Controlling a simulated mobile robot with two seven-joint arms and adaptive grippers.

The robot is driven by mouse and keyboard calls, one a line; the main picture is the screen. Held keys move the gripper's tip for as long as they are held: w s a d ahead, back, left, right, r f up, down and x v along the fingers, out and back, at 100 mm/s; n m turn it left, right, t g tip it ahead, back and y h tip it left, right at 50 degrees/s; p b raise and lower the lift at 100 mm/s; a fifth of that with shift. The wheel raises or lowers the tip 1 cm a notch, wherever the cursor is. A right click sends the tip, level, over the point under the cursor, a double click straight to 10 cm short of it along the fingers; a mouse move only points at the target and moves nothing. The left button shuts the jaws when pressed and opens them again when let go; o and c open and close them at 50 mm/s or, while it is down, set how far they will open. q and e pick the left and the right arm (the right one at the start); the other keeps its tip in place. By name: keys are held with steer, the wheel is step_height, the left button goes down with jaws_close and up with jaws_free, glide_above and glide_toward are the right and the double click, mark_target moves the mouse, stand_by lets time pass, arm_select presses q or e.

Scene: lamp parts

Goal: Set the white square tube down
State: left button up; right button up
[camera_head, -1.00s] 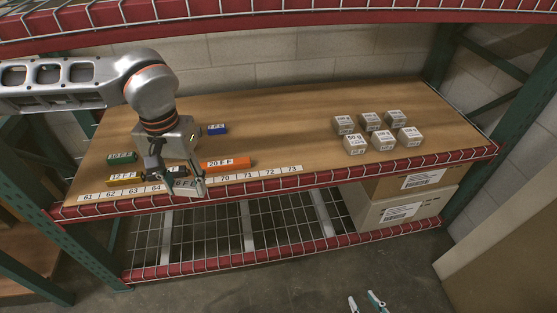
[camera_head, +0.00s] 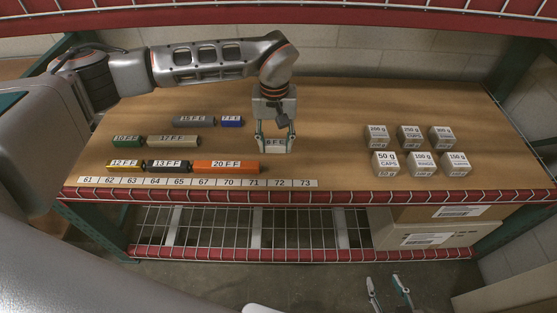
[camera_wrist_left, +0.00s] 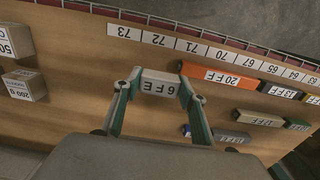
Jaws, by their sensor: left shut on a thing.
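The white square tube (camera_head: 276,147) is between the fingers of my left gripper (camera_head: 274,138), right of the tube rows and above or on the wooden shelf. Its labelled face points to the shelf front. It also shows in the left wrist view (camera_wrist_left: 160,88), clasped at both ends by the left gripper's fingers (camera_wrist_left: 159,79). I cannot tell whether its underside touches the wood. My right gripper (camera_head: 388,293) is at the bottom of the head view, its fingertips apart and empty, below the shelf's front edge.
The orange tube (camera_head: 226,167) and other labelled tubes lie to the left. Several labelled grey boxes (camera_head: 411,150) stand to the right. A number strip (camera_head: 200,183) runs along the front edge (camera_head: 330,197). The wood around the white tube is clear.

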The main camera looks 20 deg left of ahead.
mark_target(275, 152)
arm_select(q)
steer(key=f, duration=0.4)
steer(key=shift+s+f, duration=0.25)
steer(key=shift+s, duration=0.1)
steer(key=shift+w+f, duration=0.1)
steer(key=shift+f, duration=0.45)
step_height(275, 152, down, 3)
steer(key=shift+f+b, duration=0.1)
steer(key=shift+b, duration=0.2)
arm_select(e)
steer(key=shift+s+d+f, duration=0.15)
steer(key=shift+s+f, duration=0.25)
steer(key=shift+f, duration=0.05)
arm_select(q)
steer(key=shift+f, duration=0.1)
steer(key=shift+f, duration=0.15)
steer(key=o, duration=0.8)
